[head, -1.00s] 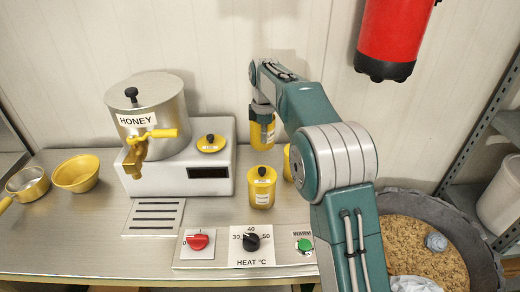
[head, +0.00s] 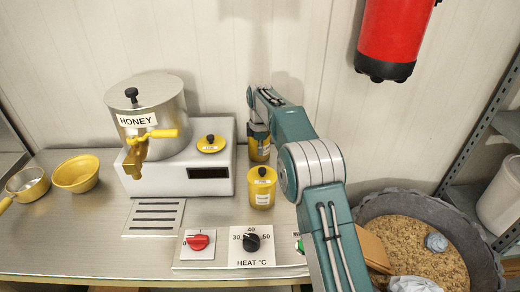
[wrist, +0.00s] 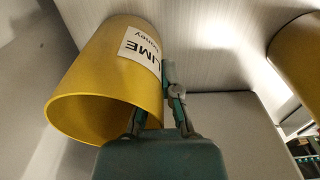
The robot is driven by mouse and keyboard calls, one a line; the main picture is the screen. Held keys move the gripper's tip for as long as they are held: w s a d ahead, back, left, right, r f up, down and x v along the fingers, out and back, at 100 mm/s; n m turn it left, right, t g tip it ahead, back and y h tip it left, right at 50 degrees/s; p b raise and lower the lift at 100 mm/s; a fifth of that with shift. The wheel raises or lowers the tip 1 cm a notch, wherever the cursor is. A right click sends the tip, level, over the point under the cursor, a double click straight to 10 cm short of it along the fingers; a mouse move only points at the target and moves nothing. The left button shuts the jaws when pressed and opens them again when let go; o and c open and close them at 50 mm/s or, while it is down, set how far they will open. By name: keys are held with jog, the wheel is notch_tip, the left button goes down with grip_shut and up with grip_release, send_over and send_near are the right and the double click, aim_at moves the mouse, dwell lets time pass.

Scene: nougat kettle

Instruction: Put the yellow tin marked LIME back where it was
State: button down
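The yellow tin marked LIME (wrist: 105,75) fills the left of the wrist view, its label turned to the right and its round open-looking end towards the camera. My gripper (wrist: 165,110) is shut on its wall near the rim, one finger on each side. In the head view the tin (head: 259,152) hangs under my gripper (head: 258,132), right of the white heater, near the back wall. Whether its base touches the counter cannot be told.
A lidded yellow tin (head: 262,190) stands in front of the held one. The honey pot (head: 165,105) sits on the white heater (head: 221,150) to the left. Another yellow thing (wrist: 300,50) shows at right in the wrist view. Control knobs (head: 251,242) line the front.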

jog(key=c, duration=0.8)
grip_release()
notch_tip(320, 180, up, 11)
jog(key=shift+r, duration=0.1)
jog(key=s+d+r+m+t, duration=0.2)
jog(key=s+d+r+m, duration=0.25)
jog(key=s+r, duration=0.35)
jog(key=s+d+r+m+t, duration=0.1)
jog(key=s+d+r+m, duration=0.4)
jog(key=s, duration=0.6)
jog(key=s+d+f+m+t, duration=0.1)
jog(key=s+f+m, duration=0.3)
jog(key=s, duration=0.8)
jog(key=s+d+f+m+t, duration=0.1)
jog(key=s+f+m, duration=0.3)
jog(key=s, duration=0.7)
jog(key=shift+s+d+f+t, duration=0.35)
jog(key=shift+d+f, duration=0.35)
jog(key=shift+f, duration=0.15)
